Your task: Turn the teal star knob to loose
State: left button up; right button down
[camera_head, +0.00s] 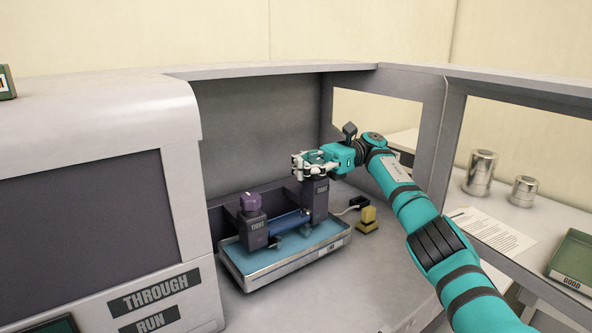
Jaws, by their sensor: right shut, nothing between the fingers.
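My right gripper (303,165) is shut with nothing between its fingers. It is over the top of the dark right-hand post (314,200) of a fixture, at the back of the bay. I cannot make out the teal star knob; the gripper, itself partly teal, covers the top of that post. The left-hand post (256,232) carries a purple knob (250,202) and a label that seems to read TIGHT. The label on the right-hand post is too small to read. A blue bar (288,221) runs between the posts. My left gripper is not in view.
The fixture stands on a blue-topped tray (262,259). A yellow weight-like block (369,219) sits right of it. A large grey machine (90,200) borders the left. Metal cylinders (481,172), a paper (490,230) and a green GOOD tray (578,260) lie beyond the right wall.

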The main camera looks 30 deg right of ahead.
jog(key=shift+d+r, duration=0.25)
jog(key=shift+r, duration=0.15)
jog(key=shift+d, duration=0.1)
jog(key=c, duration=1.7)
grip_release()
jog(key=shift+s+d+f, duration=0.1)
jog(key=shift+d+f, duration=0.1)
jog(key=shift+d, duration=0.05)
jog(key=o, duration=0.5)
jog(key=shift+s+a, duration=0.1)
jog(key=shift+o, duration=0.2)
jog(key=shift+a+f, duration=0.1)
jog(key=shift+a, duration=0.1)
notch_tip(320, 180, up, 10)
